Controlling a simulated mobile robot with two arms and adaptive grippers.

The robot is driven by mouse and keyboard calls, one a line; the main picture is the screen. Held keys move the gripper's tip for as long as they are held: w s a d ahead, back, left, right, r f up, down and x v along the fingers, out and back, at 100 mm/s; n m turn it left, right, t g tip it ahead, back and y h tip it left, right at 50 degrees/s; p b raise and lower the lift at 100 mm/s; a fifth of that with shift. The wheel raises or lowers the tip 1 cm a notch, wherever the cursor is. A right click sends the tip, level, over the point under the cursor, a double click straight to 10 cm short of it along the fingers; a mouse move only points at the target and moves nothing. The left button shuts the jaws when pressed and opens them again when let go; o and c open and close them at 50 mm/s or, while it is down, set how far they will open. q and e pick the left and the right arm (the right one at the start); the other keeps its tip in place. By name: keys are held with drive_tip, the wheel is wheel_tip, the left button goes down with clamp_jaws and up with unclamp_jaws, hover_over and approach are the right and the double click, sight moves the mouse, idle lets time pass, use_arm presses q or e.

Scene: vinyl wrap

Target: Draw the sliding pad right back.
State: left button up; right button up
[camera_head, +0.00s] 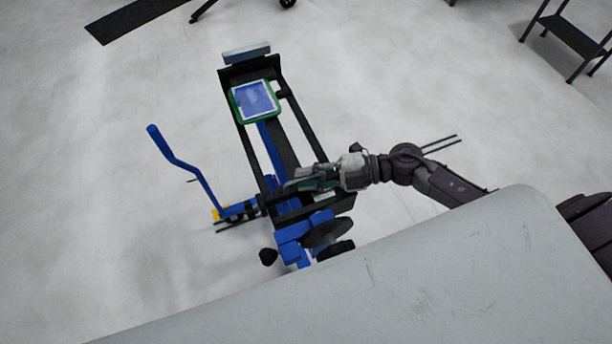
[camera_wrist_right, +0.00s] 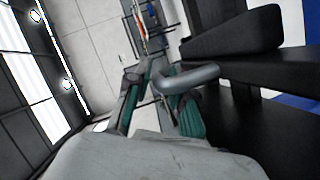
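A long black and blue frame (camera_head: 296,117) stands on the floor, with two dark rails. My right gripper (camera_head: 300,184) reaches over its lower part from the right. In the right wrist view the green-lined fingers of my right gripper (camera_wrist_right: 152,90) are at a grey curved handle (camera_wrist_right: 190,78). The handle crosses in front of one finger; I cannot tell whether the fingers press on it. A thick black pad (camera_wrist_right: 232,38) lies just right of the handle; it looks like the sliding pad. In the head view the gripper and arm partly hide this area. My left gripper is not in view.
A green-framed tablet (camera_head: 255,101) sits on the frame's upper part, below a grey block (camera_head: 246,53). A blue lever (camera_head: 182,163) sticks out left. Dark round knobs (camera_head: 326,232) are at the lower end. A grey surface (camera_head: 420,280) fills the lower right. The floor left is clear.

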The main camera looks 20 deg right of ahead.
drive_tip(key=v, duration=1.1)
drive_tip(key=shift+d, duration=0.25)
drive_tip(key=shift+s, duration=0.15)
